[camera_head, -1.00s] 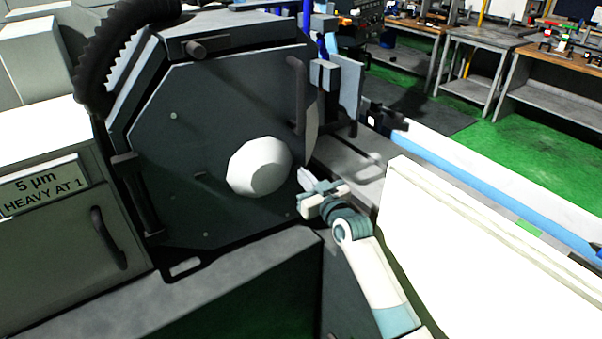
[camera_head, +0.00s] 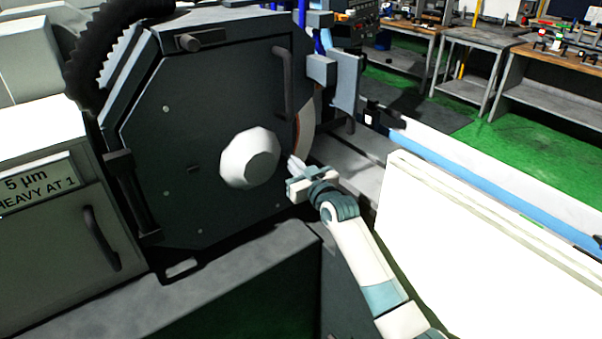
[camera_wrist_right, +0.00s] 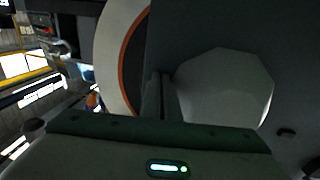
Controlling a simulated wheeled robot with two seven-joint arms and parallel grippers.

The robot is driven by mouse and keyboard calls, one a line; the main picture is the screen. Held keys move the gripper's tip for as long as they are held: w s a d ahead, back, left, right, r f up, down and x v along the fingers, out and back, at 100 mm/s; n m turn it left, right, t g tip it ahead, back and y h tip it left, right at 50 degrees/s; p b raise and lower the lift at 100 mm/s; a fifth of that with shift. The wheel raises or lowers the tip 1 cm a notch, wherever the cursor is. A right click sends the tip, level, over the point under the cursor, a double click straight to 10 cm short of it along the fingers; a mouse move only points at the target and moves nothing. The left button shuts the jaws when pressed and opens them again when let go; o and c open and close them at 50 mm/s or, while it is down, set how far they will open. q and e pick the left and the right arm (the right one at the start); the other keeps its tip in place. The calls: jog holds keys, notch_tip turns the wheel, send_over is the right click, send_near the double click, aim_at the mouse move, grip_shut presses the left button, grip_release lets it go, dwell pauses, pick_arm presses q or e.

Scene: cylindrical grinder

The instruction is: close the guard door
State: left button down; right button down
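The guard door (camera_head: 200,110) is a dark octagonal panel on the front of the grinder, with a hinge bar at its left side. A dark handle (camera_head: 283,85) stands near its right edge and a pale faceted boss (camera_head: 250,158) sticks out of it. My right gripper (camera_head: 292,165) is at the door's lower right edge, beside the boss; its fingers look shut and empty. Whether they touch the door is unclear. The wrist view shows the fingers (camera_wrist_right: 157,95) close together, with the boss (camera_wrist_right: 225,90) to their right. My left gripper is out of view.
A pale wheel with an orange ring (camera_wrist_right: 112,55) shows left of the door's edge in the wrist view. A bright white panel (camera_head: 470,240) stands right of my right arm. A grey cabinet with a sign (camera_head: 40,185) is at the left. Workbenches (camera_head: 470,65) stand farther back.

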jog(key=shift+a+r, duration=0.1)
jog(key=shift+r, duration=0.35)
jog(key=f+b+v, duration=0.1)
jog(key=b+v, duration=0.3)
jog(key=v, duration=1.3)
jog(key=shift+s+d+b, duration=0.2)
jog(key=shift+b, duration=0.2)
